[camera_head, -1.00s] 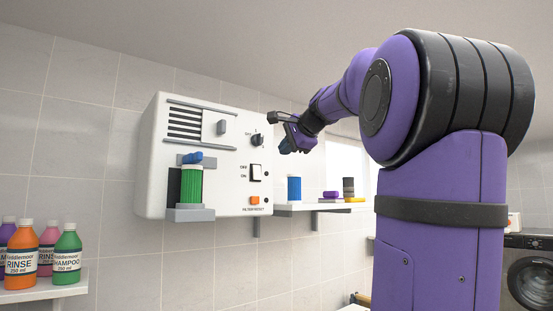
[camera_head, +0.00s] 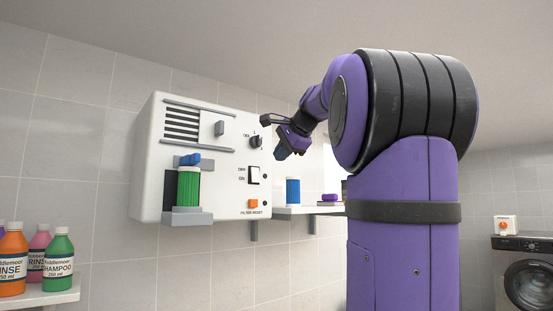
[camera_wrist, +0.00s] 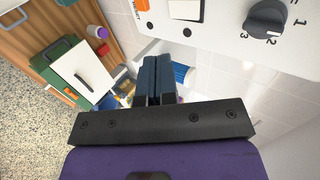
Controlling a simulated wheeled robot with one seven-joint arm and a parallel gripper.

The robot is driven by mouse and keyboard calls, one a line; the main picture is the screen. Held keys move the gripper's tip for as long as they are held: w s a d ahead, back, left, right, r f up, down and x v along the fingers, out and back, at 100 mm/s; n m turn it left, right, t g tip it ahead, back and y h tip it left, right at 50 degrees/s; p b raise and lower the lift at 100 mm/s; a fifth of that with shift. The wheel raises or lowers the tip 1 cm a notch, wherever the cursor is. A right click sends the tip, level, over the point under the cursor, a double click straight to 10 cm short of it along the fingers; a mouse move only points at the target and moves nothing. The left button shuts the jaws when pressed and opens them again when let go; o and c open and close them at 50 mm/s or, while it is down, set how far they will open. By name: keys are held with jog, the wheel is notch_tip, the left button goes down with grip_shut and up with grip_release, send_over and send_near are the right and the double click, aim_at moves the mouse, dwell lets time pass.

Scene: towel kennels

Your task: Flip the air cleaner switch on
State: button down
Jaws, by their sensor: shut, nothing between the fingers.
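The air cleaner (camera_head: 150,190) is a white box on the tiled wall. Its switch (camera_head: 254,175) is a white rocker in a black frame, with OFF printed above ON at its left. I cannot tell which way the rocker is tipped. The switch shows partly at the top of the wrist view (camera_wrist: 186,8), cut off by the edge. My gripper (camera_head: 279,154) is shut and empty, to the right of the switch and a little higher in the head view. In the wrist view its closed dark fingers (camera_wrist: 160,62) point toward the panel, apart from the switch.
A dial (camera_head: 255,142) sits above the switch and an orange filter reset button (camera_head: 253,203) below it. A green filter cartridge (camera_head: 188,188) sits at the panel's left. A shelf (camera_head: 310,210) with a blue container (camera_head: 293,190) is to the right. Bottles stand at lower left.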

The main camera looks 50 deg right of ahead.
aim_at(256, 175)
jog(key=shift+w+r+x, duration=0.2)
jog(key=shift+r+x, duration=0.05)
jog(key=shift+x, duration=1.7)
jog(key=shift+w+r+x, duration=0.2)
jog(key=shift+r+x, duration=0.1)
jog(key=shift+x, duration=1.6)
jog(key=shift+w+r+x, duration=0.15)
jog(key=shift+r+x, duration=0.1)
jog(key=shift+x, duration=1.7)
jog(key=shift+d, duration=0.1)
jog(key=shift+w+f+t, duration=0.1)
jog(key=shift+w+t, duration=0.05)
jog(key=shift+t, duration=0.25)
jog(key=shift+r, duration=0.9)
